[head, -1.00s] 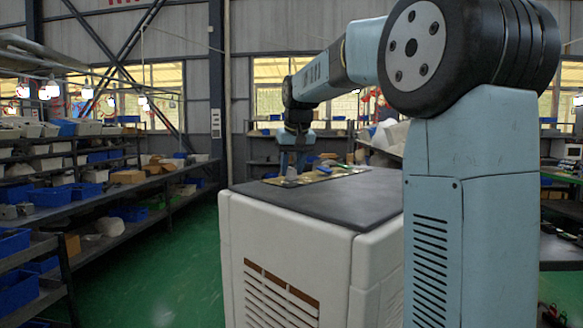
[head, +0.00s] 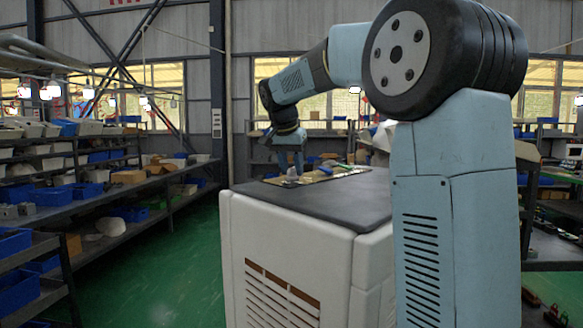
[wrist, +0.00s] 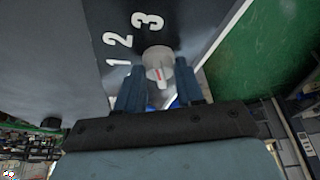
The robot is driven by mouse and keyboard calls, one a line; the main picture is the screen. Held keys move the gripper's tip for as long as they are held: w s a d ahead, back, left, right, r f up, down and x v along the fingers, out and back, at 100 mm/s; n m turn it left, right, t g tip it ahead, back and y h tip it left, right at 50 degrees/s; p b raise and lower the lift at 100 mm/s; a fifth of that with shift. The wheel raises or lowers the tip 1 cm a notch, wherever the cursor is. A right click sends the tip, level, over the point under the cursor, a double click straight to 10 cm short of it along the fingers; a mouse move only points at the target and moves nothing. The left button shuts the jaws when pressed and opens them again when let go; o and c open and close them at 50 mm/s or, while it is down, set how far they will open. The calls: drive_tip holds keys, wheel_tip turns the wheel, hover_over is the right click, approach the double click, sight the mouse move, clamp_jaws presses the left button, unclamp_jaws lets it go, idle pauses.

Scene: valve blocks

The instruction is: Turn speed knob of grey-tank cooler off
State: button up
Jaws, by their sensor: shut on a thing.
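The cooler (head: 262,240) is a pale, slatted cabinet with a dark top. A shiny panel with small coloured parts lies on that top (head: 345,172), at its far side. In the wrist view, the speed knob (wrist: 158,62) is a pale round dial with a red mark, beside the white numerals 1, 2 and 3 on a dark plate. The red mark lies on the side facing my gripper, away from the numerals. My gripper (wrist: 159,76) is shut on the knob, one blue finger on each side. In the head view, the gripper (head: 291,168) reaches down to the panel; its fingertips are too small to make out.
Shelves with blue bins (head: 88,192) run along the left. More shelving stands behind the cooler and at the right. Green floor (head: 165,265) is clear between the left shelves and the cooler.

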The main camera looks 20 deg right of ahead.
idle(0.3)
drive_tip(key=o, duration=1)
drive_tip(key=v, duration=1.3)
drive_tip(key=shift+a+r, duration=0.2)
drive_tip(key=shift+r, duration=0.05)
